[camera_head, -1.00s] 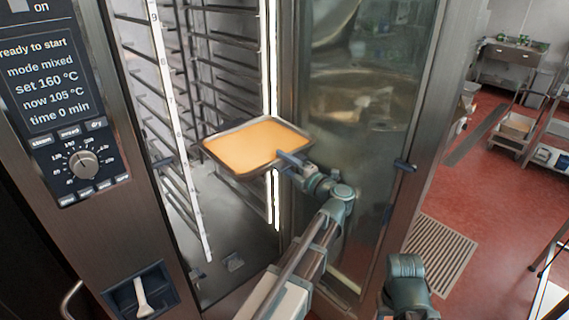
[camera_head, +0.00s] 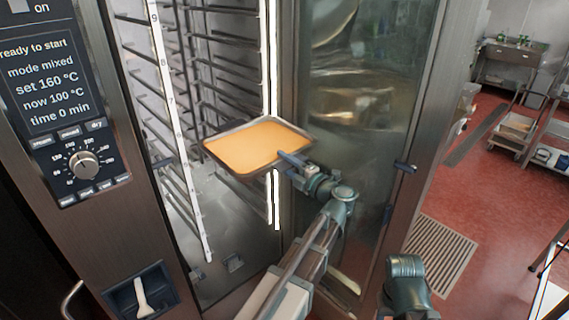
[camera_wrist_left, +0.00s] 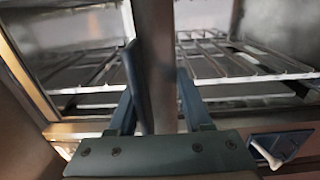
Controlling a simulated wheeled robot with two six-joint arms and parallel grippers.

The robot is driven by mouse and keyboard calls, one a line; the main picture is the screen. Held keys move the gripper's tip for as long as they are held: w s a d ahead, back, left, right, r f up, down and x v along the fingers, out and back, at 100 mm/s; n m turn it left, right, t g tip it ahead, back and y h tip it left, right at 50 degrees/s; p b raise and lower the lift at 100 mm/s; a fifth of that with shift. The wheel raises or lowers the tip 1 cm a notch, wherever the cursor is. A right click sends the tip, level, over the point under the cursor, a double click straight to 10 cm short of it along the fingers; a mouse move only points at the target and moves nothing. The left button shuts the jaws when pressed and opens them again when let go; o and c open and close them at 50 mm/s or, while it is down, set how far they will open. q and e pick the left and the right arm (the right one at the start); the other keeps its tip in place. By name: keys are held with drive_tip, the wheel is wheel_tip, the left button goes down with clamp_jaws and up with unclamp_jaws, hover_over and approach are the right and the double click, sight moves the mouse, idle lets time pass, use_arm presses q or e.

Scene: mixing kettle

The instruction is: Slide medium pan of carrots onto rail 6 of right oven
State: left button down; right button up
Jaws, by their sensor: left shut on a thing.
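The pan of carrots (camera_head: 240,150), a shallow metal tray with a flat orange filling, is held out at the oven's open front, roughly level. In the left wrist view the pan shows edge-on as a metal band (camera_wrist_left: 155,65) between the fingers of the left gripper (camera_wrist_left: 158,110). The oven (camera_head: 190,70) stands open with racks of rails inside; marks 9, 8 and 7 show on its upright strip (camera_head: 172,110). A mark 6 cannot be read. My right gripper is out of view; only part of that arm shows.
The oven's control panel (camera_head: 75,130) is on the left, with a display reading now 100 °C. The glass door (camera_head: 365,130) stands right of the opening, close to my left arm.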

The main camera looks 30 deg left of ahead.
sight(252, 145)
use_arm(q)
drive_tip(key=shift+a+r, duration=0.1)
drive_tip(key=shift+a, duration=0.05)
drive_tip(key=shift+x, duration=1.85)
drive_tip(key=shift+w+a, duration=0.1)
drive_tip(key=shift+x, duration=1.9)
drive_tip(key=shift+w+a, duration=0.1)
drive_tip(key=shift+a, duration=0.05)
drive_tip(key=shift+f+x, duration=0.15)
drive_tip(key=shift+x, duration=0.75)
drive_tip(key=shift+f+x, duration=0.15)
drive_tip(key=shift+x, duration=0.75)
drive_tip(key=shift+w+a, duration=0.15)
drive_tip(key=shift+x, duration=1.8)
drive_tip(key=shift+a+f, duration=0.1)
drive_tip(key=shift+a, duration=0.05)
